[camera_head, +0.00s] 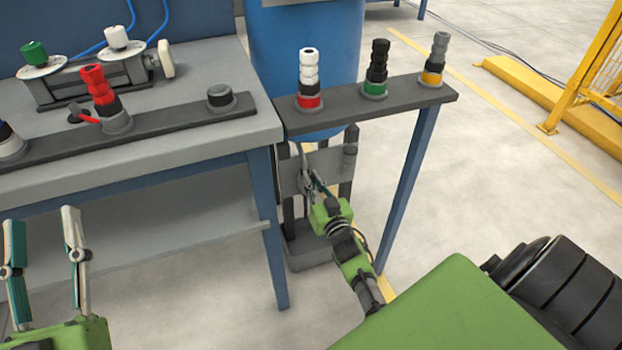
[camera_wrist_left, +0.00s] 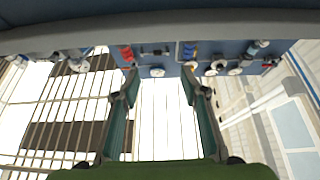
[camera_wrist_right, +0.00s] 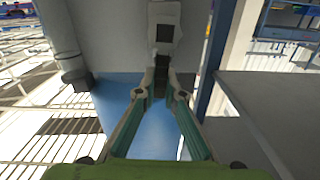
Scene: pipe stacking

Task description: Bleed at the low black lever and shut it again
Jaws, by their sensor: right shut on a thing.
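The low unit (camera_head: 318,168) is a grey plate with dark posts, standing below the narrow shelf in the head view. My right gripper (camera_head: 309,184) reaches down to the front of this plate. In the right wrist view its fingertips (camera_wrist_right: 162,88) are closed together in front of the grey plate (camera_wrist_right: 115,35), at the lower end of a light grey fitting (camera_wrist_right: 164,22). It is shut on the low black lever, which is mostly hidden between the fingers. My left gripper (camera_head: 43,222) is open and empty at the lower left, in front of the workbench; its spread fingers also show in the left wrist view (camera_wrist_left: 158,82).
The shelf (camera_head: 420,95) carries red, green and yellow-banded pipe stacks. The workbench (camera_head: 150,155) at left holds a red stack (camera_head: 98,85) and a valve block (camera_head: 95,75). A blue table leg (camera_head: 268,225) and shelf leg (camera_head: 410,190) flank my right arm. A blue drum (camera_head: 300,50) stands behind.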

